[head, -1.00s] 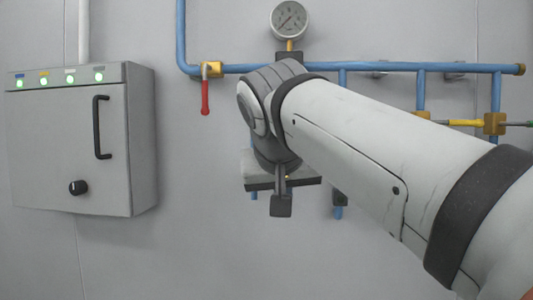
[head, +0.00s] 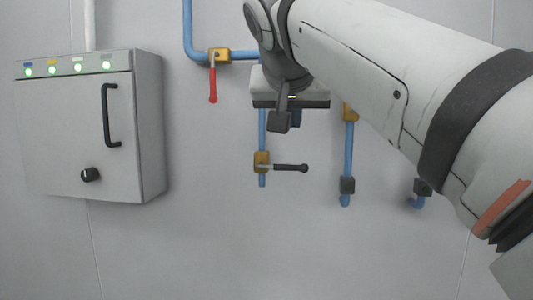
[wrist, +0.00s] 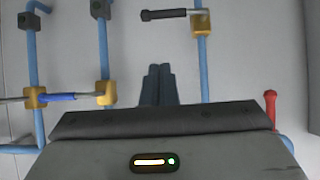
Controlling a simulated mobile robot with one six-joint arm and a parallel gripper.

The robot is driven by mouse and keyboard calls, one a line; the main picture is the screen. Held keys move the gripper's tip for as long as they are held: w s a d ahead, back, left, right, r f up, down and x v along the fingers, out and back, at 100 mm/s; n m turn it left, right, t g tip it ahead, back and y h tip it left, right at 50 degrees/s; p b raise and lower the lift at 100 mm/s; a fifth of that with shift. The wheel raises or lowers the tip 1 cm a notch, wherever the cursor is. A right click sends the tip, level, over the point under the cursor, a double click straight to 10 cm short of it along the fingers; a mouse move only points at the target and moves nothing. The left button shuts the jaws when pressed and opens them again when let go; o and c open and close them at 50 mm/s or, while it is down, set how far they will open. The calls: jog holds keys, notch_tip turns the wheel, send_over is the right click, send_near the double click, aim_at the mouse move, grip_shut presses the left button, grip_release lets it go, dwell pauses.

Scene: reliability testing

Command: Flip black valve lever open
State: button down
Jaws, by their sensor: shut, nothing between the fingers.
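The black valve lever (head: 290,167) points right, level, from a yellow valve body (head: 261,162) on a vertical blue pipe. Its handle also shows in the wrist view (wrist: 164,14), at the top, joined by a metal stem to the yellow body (wrist: 201,22). My gripper (head: 296,121) is above the lever in the head view, apart from it. In the wrist view my gripper (wrist: 158,70) has its dark fingers together and empty, with the lever beyond their tips. My wrist hides part of the pipe above the valve.
A red lever (head: 212,82) hangs down at the upper left; it shows at right in the wrist view (wrist: 270,108). A blue lever (wrist: 57,97) sits left there. A grey cabinet (head: 60,150) stands at the left. The wall below the lever is clear.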

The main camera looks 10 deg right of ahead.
jog(key=p, duration=0.1)
send_over(282, 166)
jog(key=s+d, duration=0.2)
jog(key=s, duration=0.1)
notch_tip(282, 166, down, 4)
notch_tip(282, 166, down, 4)
jog(key=shift+w+r, duration=0.1)
jog(key=shift+w, duration=0.05)
